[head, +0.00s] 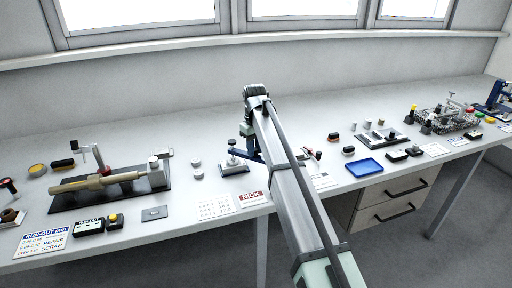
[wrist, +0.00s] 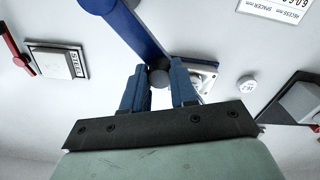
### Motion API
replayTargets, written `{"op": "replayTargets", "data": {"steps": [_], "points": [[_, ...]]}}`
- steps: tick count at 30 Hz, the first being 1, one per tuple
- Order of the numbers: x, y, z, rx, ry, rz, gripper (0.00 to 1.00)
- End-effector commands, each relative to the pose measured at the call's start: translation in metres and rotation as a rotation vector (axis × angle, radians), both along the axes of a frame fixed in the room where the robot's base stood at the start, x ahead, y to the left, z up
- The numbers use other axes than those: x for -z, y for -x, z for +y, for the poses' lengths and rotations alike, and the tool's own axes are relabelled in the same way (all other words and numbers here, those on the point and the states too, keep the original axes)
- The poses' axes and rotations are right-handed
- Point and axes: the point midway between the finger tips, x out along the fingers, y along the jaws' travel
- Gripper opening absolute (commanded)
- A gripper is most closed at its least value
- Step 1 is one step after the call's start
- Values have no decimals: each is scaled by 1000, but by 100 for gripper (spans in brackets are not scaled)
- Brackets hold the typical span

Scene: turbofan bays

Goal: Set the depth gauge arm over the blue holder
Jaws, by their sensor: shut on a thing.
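The depth gauge stand (head: 235,167) is on the bench, left of my arm in the head view. Its blue arm (head: 249,152) reaches right and passes behind my arm. My gripper (wrist: 158,84) is shut on this knob, with a blue finger on each side. A metal block (wrist: 205,76) shows partly behind the right finger; I cannot tell whether it is the blue holder.
A blue tray (head: 365,167) is right of my arm. A fixture with a brass-coloured shaft (head: 105,184) stands at the left. A small labelled block (wrist: 75,62), a white round piece (wrist: 247,83) and a dark-edged block (wrist: 300,105) lie near the gripper.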

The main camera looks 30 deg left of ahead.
Motion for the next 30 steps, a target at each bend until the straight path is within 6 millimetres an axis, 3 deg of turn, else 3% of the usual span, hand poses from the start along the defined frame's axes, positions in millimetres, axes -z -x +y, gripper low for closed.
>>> {"op": "replayTargets", "data": {"steps": [13, 14, 21, 30], "points": [[0, 3, 0, -15, 0, 2, 0], [0, 3, 0, -15, 0, 3, 29], [0, 2, 0, -13, 0, 1, 52], [-2, 1, 0, -12, 0, 1, 53]]}}
